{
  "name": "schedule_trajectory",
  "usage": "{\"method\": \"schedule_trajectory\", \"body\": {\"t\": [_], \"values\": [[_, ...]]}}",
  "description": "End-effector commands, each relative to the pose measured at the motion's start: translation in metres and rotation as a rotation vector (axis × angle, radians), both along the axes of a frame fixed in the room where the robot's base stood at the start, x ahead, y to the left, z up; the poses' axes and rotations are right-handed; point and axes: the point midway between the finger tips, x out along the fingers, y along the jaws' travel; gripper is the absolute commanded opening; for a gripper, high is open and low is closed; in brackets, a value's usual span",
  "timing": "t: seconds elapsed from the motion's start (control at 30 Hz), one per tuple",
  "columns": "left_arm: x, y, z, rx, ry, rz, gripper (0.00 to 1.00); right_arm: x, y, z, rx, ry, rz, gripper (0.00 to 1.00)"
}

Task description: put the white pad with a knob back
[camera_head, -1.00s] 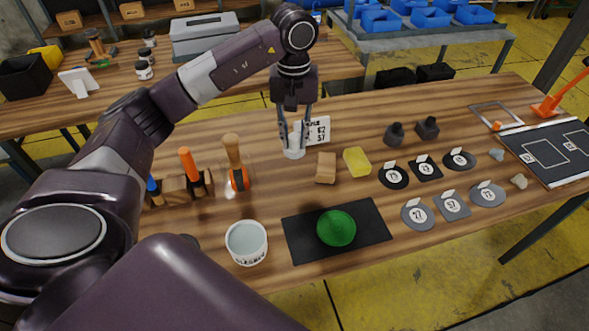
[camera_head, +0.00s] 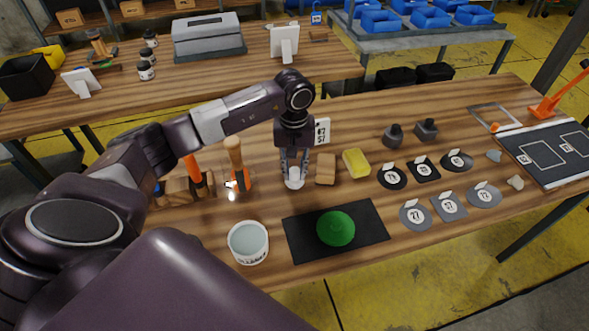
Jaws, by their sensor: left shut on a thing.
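The white pad with a knob (camera_head: 294,184) is under my left gripper (camera_head: 294,174), just left of a tan block (camera_head: 325,169) in the camera_head view. My left gripper points down and is shut on the pad. The fingers cover the knob and the upper part of the pad. The pad is at or just above the wooden table (camera_head: 270,220); I cannot tell if it touches. My right gripper is not in view.
A yellow sponge (camera_head: 356,163) lies right of the tan block. A white card (camera_head: 322,131) stands behind. A black mat (camera_head: 373,222) with a green disc (camera_head: 335,229) and a pale cup (camera_head: 248,243) lie in front. Orange-handled tools (camera_head: 237,165) stand at left.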

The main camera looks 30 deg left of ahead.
Motion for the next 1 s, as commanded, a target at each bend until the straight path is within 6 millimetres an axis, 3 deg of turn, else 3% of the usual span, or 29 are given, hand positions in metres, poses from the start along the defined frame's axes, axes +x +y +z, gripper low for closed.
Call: {"method": "schedule_trajectory", "body": {"t": [0.17, 0.2, 0.33, 0.73, 1.0], "values": [[0.0, 0.0, -0.005, 0.0, 0.0, 0.0, 0.01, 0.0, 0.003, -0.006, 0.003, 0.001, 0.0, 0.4], [0.0, 0.0, -0.003, 0.0, 0.0, 0.0, 0.25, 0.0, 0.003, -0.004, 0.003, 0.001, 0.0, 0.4], [0.0, 0.0, -0.003, 0.0, 0.001, 0.0, 0.38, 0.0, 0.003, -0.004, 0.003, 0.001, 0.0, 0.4], [0.001, 0.0, 0.004, 0.0, -0.002, 0.0, 0.38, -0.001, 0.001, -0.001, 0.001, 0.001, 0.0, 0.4], [0.002, 0.001, 0.058, 0.001, -0.007, -0.001, 0.38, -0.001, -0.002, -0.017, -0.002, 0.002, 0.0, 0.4]]}}
